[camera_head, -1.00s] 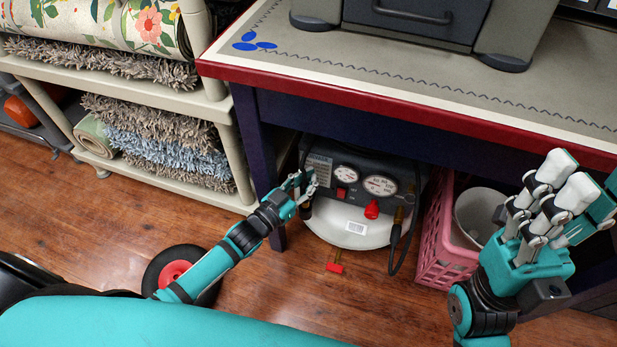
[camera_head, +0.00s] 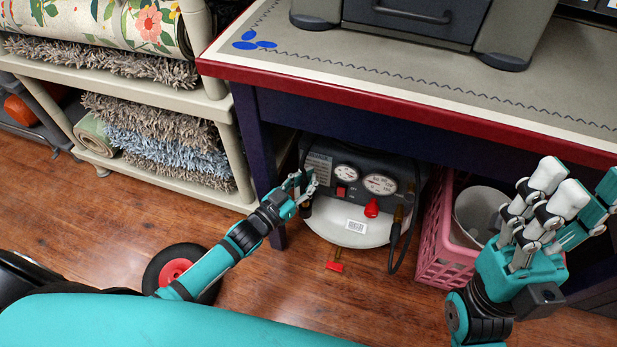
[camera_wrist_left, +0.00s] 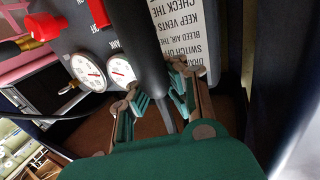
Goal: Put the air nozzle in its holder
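The air compressor (camera_head: 345,223) stands on the floor under the workbench, with two gauges, a red switch and a red knob on its dark panel. My left gripper (camera_head: 302,186) is at the panel's left side. In the left wrist view a dark, rounded, tapering piece, which looks like the air nozzle (camera_wrist_left: 142,45), lies between the finger pads of the left gripper (camera_wrist_left: 162,100), which appear closed on its sides. In the head view the fingers mostly hide it. I cannot make out a separate holder. My right gripper (camera_head: 575,190) is open and empty, raised at the right.
A pink crate (camera_head: 444,255) with a white bucket (camera_head: 478,215) stands right of the compressor. A black hose (camera_head: 402,245) hangs at the compressor's right. The bench leg (camera_head: 258,150) is close to my left gripper. A rug shelf (camera_head: 175,188) stands left. The wooden floor in front is partly clear.

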